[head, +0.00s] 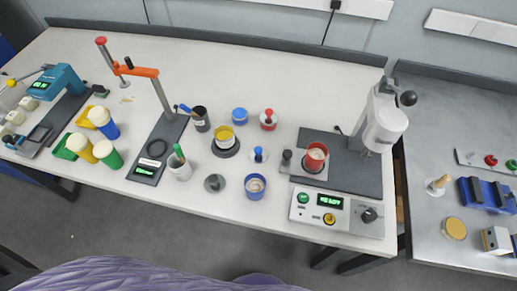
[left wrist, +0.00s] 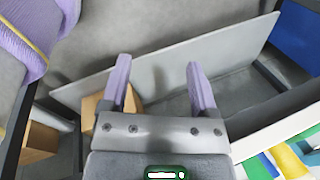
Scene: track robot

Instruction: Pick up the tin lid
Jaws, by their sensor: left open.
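A small grey round disc with a knob (head: 214,183) lies near the front edge of the white bench; it looks like a lid, but I cannot be sure it is the tin lid. An open blue tin (head: 255,186) stands just right of it, with pale contents. My left gripper (left wrist: 158,75) shows only in the left wrist view, its two purple fingers apart with nothing between them. It is over a grey panel, away from the disc. My right gripper is not in view.
On the white bench (head: 320,85) stand a mixer (head: 384,125) with a red tin (head: 316,157), a yellow-filled pot (head: 225,137), a dark cup (head: 200,119) and a clamp stand (head: 140,70). The left wrist view shows wooden blocks (left wrist: 38,148) beside a grey panel (left wrist: 180,55).

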